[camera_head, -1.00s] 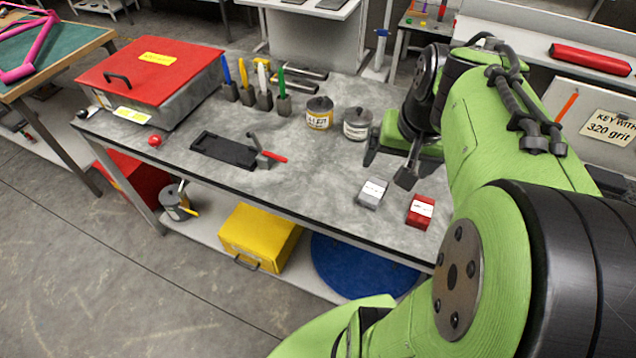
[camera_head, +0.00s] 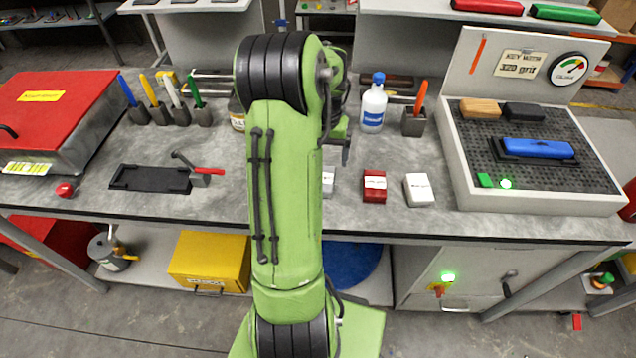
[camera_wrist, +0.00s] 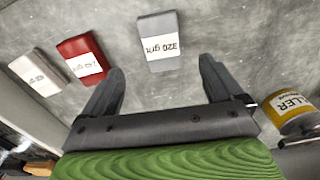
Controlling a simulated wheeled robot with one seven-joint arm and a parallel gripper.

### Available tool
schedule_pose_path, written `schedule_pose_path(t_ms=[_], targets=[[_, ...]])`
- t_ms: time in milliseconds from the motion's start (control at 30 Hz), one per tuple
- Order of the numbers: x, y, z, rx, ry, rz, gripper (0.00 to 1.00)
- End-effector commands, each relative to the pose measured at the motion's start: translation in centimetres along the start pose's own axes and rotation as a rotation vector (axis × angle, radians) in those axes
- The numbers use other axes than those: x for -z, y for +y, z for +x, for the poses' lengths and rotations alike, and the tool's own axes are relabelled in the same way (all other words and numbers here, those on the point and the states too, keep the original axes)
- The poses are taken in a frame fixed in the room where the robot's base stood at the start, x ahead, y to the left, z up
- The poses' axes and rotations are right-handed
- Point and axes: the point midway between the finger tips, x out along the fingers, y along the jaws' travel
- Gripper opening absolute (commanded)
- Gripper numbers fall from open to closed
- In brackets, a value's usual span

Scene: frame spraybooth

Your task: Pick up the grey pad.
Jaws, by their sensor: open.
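The grey pad (camera_wrist: 159,40) has a white label reading 320 grit and lies on the grey bench top. In the wrist view it is beyond my open gripper (camera_wrist: 158,88), roughly centred between the fingers and apart from them. In the head view only a sliver of the grey pad (camera_head: 328,181) shows at the right edge of my arm, which hides the rest. One dark fingertip of my gripper (camera_head: 346,152) shows beside the arm; the other is hidden.
A red pad (camera_head: 374,187) and a white pad (camera_head: 419,190) lie right of the grey pad. A filler tin (camera_wrist: 296,112) is near the gripper. A white bottle (camera_head: 373,103) stands behind. A grated tray (camera_head: 470,200) bounds the right side.

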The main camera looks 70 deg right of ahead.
Motion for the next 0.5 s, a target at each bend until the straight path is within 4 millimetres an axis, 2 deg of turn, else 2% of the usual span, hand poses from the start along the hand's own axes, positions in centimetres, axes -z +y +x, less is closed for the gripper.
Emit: schedule_pose_path(t_ms=[33, 100, 233, 400, 500], targets=[[-0.1, 0.0, 1.4, 0.0, -0.005, 0.0, 0.94], [-0.1, 0.0, 2.5, 0.0, -0.003, 0.0, 0.94], [-0.1, -0.1, 3.9, 0.0, -0.002, -0.001, 0.94], [-0.1, -0.2, 7.1, 0.0, -0.004, -0.002, 0.94], [-0.1, -0.2, 8.3, 0.0, -0.002, -0.002, 0.94]])
